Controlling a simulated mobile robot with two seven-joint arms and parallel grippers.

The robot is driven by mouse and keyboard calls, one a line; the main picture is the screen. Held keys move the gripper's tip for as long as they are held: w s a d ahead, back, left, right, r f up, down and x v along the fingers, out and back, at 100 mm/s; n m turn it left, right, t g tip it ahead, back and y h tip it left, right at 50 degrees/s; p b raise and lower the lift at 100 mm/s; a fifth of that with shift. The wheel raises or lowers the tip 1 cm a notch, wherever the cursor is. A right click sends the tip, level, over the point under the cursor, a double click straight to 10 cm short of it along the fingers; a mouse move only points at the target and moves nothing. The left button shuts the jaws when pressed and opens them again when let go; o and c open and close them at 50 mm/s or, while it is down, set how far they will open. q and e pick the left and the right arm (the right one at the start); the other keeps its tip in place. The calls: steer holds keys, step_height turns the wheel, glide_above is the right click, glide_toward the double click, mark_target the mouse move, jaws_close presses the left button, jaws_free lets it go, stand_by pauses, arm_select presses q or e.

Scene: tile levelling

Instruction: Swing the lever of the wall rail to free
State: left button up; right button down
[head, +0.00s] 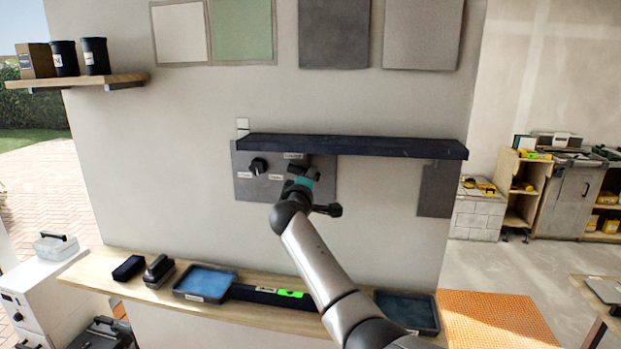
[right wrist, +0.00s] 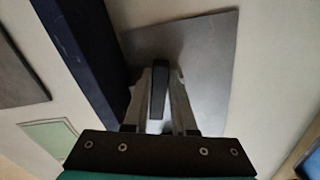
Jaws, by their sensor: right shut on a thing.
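The wall rail (head: 350,147) is a long dark blue bar on the pale wall. It also shows in the right wrist view (right wrist: 85,50), running down the left side. A grey plate (head: 245,190) with small white labels sits below its left part; the plate also shows in the right wrist view (right wrist: 210,55). My right gripper (head: 301,178) is in front of this plate. In the right wrist view its fingers (right wrist: 160,100) are shut on a black lever (right wrist: 158,88). In the head view my gripper hides most of the lever. The label wording is unreadable. My left gripper is out of view.
A black knob (head: 258,165) sticks out of the plate, left of my gripper. A wooden shelf (head: 100,272) below carries blue trays (head: 205,283), dark blocks and a green-marked bar (head: 270,294). Colour panels (head: 333,34) hang above the rail.

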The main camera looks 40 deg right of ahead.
steer(key=shift+r, duration=0.15)
steer(key=c, duration=0.7)
jaws_free()
steer(key=b+v, duration=0.2)
steer(key=v, duration=1.3)
steer(key=shift+a, duration=0.15)
